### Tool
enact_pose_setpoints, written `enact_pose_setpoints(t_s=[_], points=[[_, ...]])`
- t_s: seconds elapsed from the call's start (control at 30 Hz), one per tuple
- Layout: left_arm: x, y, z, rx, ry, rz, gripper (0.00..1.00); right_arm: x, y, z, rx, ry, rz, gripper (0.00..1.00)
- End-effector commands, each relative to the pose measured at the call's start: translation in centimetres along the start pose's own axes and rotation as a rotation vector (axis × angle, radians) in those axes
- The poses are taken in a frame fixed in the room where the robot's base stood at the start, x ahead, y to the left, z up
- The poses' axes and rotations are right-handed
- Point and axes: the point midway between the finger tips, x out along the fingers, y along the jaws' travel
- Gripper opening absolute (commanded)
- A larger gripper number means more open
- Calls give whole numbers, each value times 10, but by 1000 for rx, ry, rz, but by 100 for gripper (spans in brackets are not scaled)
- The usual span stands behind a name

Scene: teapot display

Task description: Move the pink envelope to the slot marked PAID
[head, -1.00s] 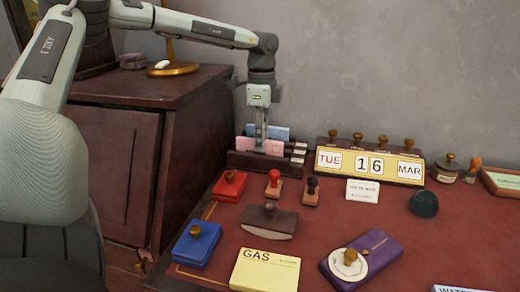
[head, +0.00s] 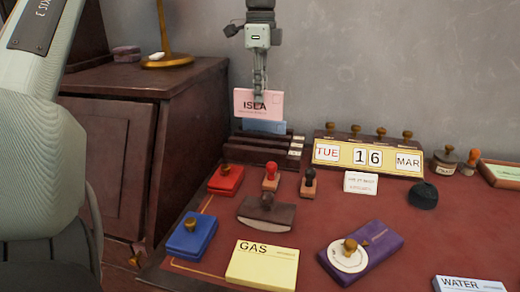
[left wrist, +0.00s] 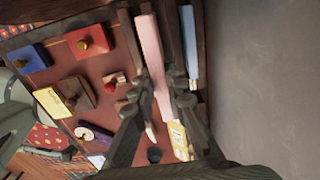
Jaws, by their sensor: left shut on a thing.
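The pink envelope (head: 246,104), with "ISLA" on its face, is upright above the dark slotted rack (head: 258,153). My left gripper (head: 259,97) is shut on it from above. In the left wrist view the envelope (left wrist: 152,50) runs between the fingers (left wrist: 162,88). A blue envelope (head: 264,127) stands in the rack behind and below the pink one; it also shows in the left wrist view (left wrist: 188,40). Small white labels (head: 296,144) sit on the rack's right end, too small to read. My right gripper is not in view.
A perpetual calendar (head: 368,157) reading TUE 16 MAR stands right of the rack. Stamps, including a red-knobbed one (head: 271,177), and a red box (head: 226,180) are in front. A wooden cabinet (head: 150,130) stands left. The wall is close behind.

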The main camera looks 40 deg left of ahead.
Motion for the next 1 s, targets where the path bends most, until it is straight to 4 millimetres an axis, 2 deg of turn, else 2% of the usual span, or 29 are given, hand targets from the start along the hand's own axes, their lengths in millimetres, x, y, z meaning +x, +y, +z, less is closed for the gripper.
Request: enact_pose_setpoints(t_s=[0.07, 0.2, 0.4, 0.57, 0.8, 1.0], points=[[4, -9, -1, 1, -1, -5, 0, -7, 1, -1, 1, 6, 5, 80], [23, -12, -2, 5, 2, -3, 0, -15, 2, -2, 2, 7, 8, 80], [55, -12, -2, 5, 4, -4, 0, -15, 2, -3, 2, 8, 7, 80], [66, -13, -2, 5, 2, -5, 0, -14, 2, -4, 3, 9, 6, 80], [97, -12, -2, 5, 3, -5, 0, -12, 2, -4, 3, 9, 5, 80], [98, -13, -2, 5, 3, -7, 0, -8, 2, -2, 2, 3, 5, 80]])
